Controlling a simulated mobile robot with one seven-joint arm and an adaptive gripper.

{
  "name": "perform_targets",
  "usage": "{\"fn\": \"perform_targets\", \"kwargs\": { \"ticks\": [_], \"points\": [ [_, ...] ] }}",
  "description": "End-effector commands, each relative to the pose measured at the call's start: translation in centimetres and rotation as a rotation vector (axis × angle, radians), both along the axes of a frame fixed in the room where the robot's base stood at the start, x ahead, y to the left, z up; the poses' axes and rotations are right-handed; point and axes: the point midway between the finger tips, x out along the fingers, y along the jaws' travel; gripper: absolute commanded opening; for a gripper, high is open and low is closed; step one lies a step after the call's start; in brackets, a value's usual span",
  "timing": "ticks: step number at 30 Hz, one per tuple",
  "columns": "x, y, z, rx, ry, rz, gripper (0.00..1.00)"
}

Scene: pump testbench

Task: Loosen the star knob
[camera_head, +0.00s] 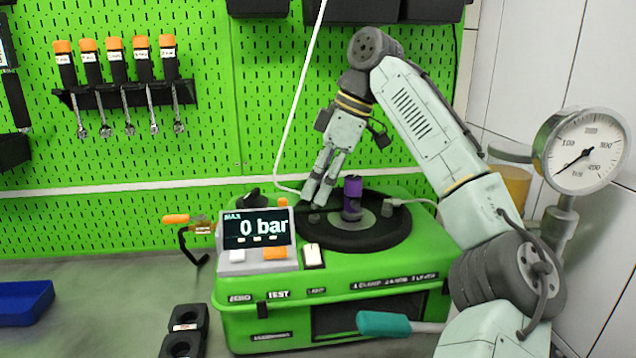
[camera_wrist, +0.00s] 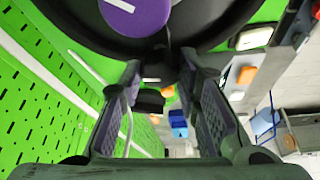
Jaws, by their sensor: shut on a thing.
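The test bench (camera_head: 330,290) is a green box with a round black lid (camera_head: 372,238) on top. A purple cylinder (camera_head: 352,190) stands upright at the lid's middle, and its round top with a white line shows in the wrist view (camera_wrist: 136,14). My gripper (camera_head: 318,192) points down at the lid's left rim, left of the cylinder and apart from it. In the wrist view my two ribbed fingers (camera_wrist: 160,72) close on a small dark part at the rim, which I take as the star knob; its shape is mostly hidden.
A display (camera_head: 256,228) reading 0 bar stands at the bench's front left. A pressure gauge (camera_head: 582,150) stands at the right. A teal-handled tool (camera_head: 388,324) lies in front. A green pegboard (camera_head: 130,160) with orange-handled wrenches (camera_head: 117,72) is behind.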

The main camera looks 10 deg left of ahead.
Motion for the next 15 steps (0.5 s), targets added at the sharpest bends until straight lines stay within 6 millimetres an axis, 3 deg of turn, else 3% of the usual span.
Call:
{"fn": "perform_targets", "kwargs": {
  "ticks": [15],
  "points": [
    [0.14, 0.11, 0.1, 0.001, -0.003, 0.18, 0.02]
  ]
}}
